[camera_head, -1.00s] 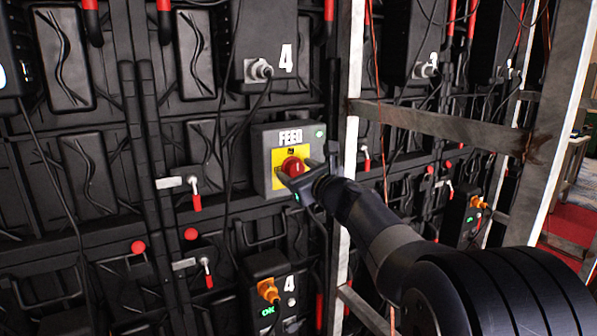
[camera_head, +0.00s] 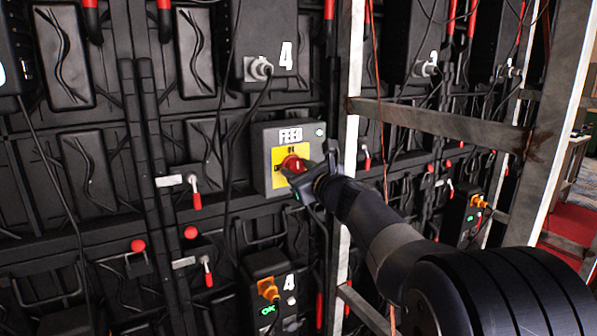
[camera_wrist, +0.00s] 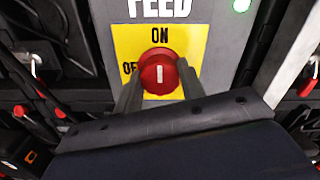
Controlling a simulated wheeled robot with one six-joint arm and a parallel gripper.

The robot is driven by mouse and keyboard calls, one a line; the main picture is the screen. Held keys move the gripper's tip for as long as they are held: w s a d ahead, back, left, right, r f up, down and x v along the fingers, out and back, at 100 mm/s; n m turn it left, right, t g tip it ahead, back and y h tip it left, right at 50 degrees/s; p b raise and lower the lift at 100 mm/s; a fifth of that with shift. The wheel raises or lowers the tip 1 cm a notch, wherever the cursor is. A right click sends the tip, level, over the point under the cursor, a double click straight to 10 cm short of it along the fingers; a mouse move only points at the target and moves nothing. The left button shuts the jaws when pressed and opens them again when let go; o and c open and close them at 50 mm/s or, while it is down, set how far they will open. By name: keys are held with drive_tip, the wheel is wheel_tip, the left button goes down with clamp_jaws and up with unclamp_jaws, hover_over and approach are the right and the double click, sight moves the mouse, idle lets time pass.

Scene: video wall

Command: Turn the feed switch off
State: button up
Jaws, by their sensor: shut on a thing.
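The feed switch is a red round knob (camera_head: 292,164) on a yellow plate (camera_head: 281,180), on a grey box (camera_head: 262,138) lettered FEED. In the wrist view the red knob (camera_wrist: 158,73) has a white mark standing upright, in line with the word ON above it. The word at its left is partly covered by the knob; only "OF" shows. My gripper (camera_head: 298,172) is at the knob, and in the wrist view its two fingers (camera_wrist: 158,82) are shut on the knob's left and right sides. A green light (camera_wrist: 241,5) glows at the box's upper right.
A pale metal frame post (camera_head: 350,110) stands just right of the box, with a crossbar (camera_head: 440,126) behind my arm. Black cables hang left of the box. Small red-handled levers (camera_head: 196,198) sit on the black panels to the left.

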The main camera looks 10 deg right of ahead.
drive_tip(key=n+b, duration=0.3)
drive_tip(key=shift+f, duration=0.2)
drive_tip(key=n+b, duration=0.5)
drive_tip(key=shift+n, duration=0.4)
drive_tip(key=n+b, duration=0.3)
drive_tip(key=n, duration=0.1)
drive_tip(key=shift+b, duration=0.3)
drive_tip(key=shift+r+n+b, duration=0.1)
drive_tip(key=shift+n+b, duration=1.35)
drive_tip(key=shift+n, duration=0.95)
drive_tip(key=o, duration=1)
